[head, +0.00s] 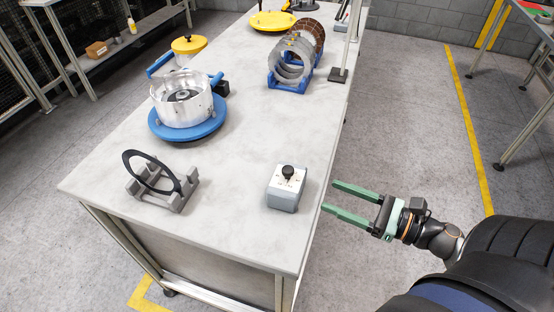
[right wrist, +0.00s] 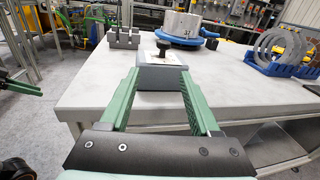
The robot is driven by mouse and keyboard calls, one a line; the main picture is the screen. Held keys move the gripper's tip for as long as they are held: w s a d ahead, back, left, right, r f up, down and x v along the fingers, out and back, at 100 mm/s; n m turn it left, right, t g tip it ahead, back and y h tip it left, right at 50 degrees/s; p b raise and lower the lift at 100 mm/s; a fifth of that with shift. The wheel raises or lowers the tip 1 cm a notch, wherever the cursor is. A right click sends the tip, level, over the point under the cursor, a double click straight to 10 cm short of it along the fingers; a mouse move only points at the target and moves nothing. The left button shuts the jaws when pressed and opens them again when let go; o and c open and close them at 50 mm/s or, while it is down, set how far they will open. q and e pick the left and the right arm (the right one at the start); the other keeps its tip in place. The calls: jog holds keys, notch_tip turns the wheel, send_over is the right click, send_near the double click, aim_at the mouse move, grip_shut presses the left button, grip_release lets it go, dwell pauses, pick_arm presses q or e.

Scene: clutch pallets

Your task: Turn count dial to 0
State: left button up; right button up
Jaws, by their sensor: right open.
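The count dial is a black knob (head: 288,171) on the white top of a small grey box (head: 284,199), near the front right corner of the table. The knob (right wrist: 163,48) also shows upright in the right wrist view, beyond my fingers. The scale marks are too small to read. My right gripper (head: 330,197) is open and empty, just right of the box and off the table's edge, pointing toward it. In the right wrist view the box (right wrist: 163,79) appears between the green fingers, apart from them. A green finger, apparently my left gripper's, shows at that view's left edge.
The grey table (head: 236,150) also holds a grey stand (head: 176,200) with a black ring, a metal housing on a blue round base (head: 188,131), and a blue rack (head: 290,84) with several discs. Table around the box is clear. Open floor lies to the right.

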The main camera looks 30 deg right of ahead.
aim_at(293, 172)
jog(key=shift+m, duration=0.3)
jog(key=x, duration=0.3)
jog(key=r+p+x, duration=0.1)
jog(key=x, duration=0.3)
jog(key=p+x, duration=0.1)
jog(key=x, duration=0.3)
jog(key=shift+w+d+r, duration=0.15)
jog(key=shift+d+r, duration=0.1)
jog(key=shift+r, duration=0.15)
jog(key=shift+w+a+f, duration=0.1)
jog(key=shift+w+a, duration=0.25)
jog(key=shift+w, duration=0.3)
grip_shut()
